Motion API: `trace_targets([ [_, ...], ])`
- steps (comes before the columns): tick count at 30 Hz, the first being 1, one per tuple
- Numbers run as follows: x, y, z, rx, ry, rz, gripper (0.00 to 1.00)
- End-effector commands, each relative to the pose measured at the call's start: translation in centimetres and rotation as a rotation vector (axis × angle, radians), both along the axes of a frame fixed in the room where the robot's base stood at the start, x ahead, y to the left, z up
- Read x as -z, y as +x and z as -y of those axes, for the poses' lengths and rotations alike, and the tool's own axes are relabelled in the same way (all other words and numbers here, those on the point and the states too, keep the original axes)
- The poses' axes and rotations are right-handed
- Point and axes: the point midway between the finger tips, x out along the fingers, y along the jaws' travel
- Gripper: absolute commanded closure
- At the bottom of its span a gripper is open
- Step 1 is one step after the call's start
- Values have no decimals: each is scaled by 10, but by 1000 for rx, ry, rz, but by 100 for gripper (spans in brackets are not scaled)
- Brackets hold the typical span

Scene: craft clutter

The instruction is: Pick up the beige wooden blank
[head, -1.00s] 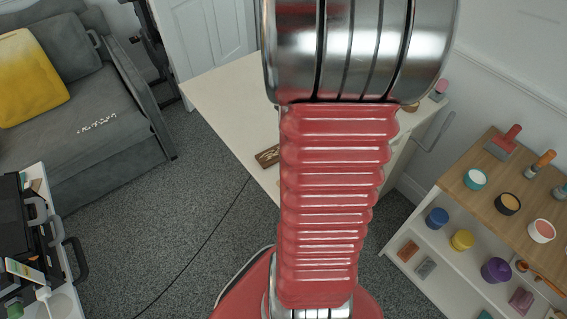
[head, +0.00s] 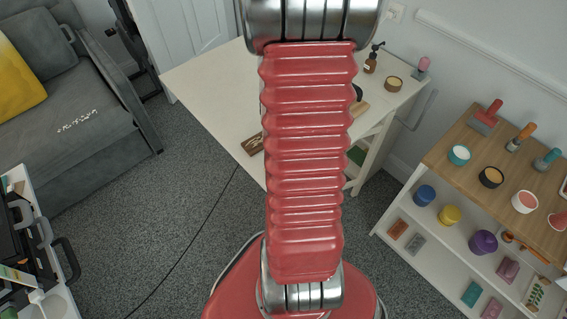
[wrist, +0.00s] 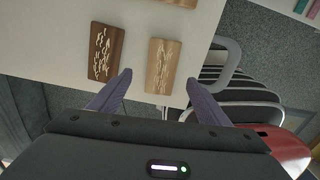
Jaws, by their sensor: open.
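The beige wooden blank (wrist: 163,66) is a light rectangular block with a pale crackled pattern. It lies on the white table close to its edge in the wrist view. My gripper (wrist: 159,77) is open and empty, its two purple-grey fingers pointing toward the beige blank, which shows between and beyond the fingertips. I cannot tell the height gap. In the head view my arm hides the gripper and much of the tabletop.
A darker brown blank (wrist: 105,52) lies left of the beige one; a dark block also shows in the head view (head: 256,144). The white table (head: 205,85) also holds a pump bottle (head: 373,57) and a round tub (head: 393,84). A shelf unit (head: 440,165) stands at right.

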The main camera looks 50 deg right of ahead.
Motion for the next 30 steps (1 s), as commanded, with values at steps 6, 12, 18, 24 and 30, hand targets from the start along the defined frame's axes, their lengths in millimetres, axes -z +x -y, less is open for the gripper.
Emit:
trace_targets([
  [6, 15, 0, 0, 0, 0, 0, 30],
  [12, 15, 0, 0, 0, 0, 0, 30],
  [18, 19, -1, 0, 1, 1, -1, 30],
  [24, 40, -4, 0, 1, 2, -2, 30],
  [30, 61, -5, 0, 1, 1, -1, 30],
])
